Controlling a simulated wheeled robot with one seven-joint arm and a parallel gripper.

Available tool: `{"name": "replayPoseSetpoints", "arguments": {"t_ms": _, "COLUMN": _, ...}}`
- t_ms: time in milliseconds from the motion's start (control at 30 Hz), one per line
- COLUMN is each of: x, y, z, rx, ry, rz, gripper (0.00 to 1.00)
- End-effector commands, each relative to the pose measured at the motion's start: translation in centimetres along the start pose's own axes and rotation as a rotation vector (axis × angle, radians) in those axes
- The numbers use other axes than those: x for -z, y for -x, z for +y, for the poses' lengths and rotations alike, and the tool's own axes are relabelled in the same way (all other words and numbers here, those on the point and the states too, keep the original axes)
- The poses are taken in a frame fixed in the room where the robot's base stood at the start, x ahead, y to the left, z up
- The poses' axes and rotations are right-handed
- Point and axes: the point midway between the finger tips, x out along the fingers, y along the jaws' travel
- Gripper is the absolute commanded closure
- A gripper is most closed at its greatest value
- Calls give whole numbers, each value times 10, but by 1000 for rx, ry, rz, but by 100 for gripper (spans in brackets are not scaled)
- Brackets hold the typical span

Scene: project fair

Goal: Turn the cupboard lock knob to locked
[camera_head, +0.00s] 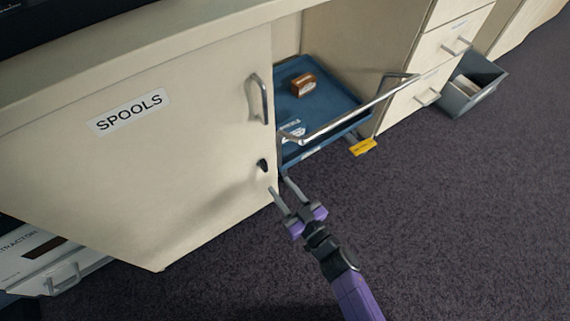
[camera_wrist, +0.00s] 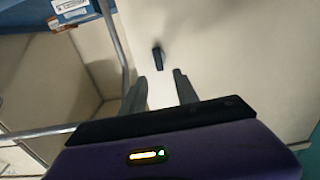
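The cream cupboard door (camera_head: 150,170) labelled SPOOLS is closed in the head view. Its small black lock knob (camera_head: 262,165) sits near the door's right edge, below a metal handle (camera_head: 258,98). My gripper (camera_head: 279,184) is open and empty, just in front of and below the knob, pointing at the door. In the wrist view the knob (camera_wrist: 158,58) stands beyond the gap between my two open fingers (camera_wrist: 160,84), apart from them. The knob's grip looks roughly upright, slightly tilted. No lock markings can be read.
A blue tray cart (camera_head: 325,130) with a metal push bar (camera_head: 365,110) stands right of the door, close to my gripper. A brown block (camera_head: 303,84) lies on it. The carpet (camera_head: 450,220) is clear.

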Motion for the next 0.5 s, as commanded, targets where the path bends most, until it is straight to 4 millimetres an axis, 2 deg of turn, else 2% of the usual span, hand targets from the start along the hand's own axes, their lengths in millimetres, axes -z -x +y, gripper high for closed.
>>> {"name": "replayPoseSetpoints", "arguments": {"t_ms": 167, "x": -1, "y": -15, "z": 0, "rx": 0, "ry": -12, "rz": 3, "gripper": 64}}
{"name": "replayPoseSetpoints", "arguments": {"t_ms": 500, "x": -1, "y": -64, "z": 1, "rx": -2, "ry": -13, "rz": 2, "gripper": 64}}
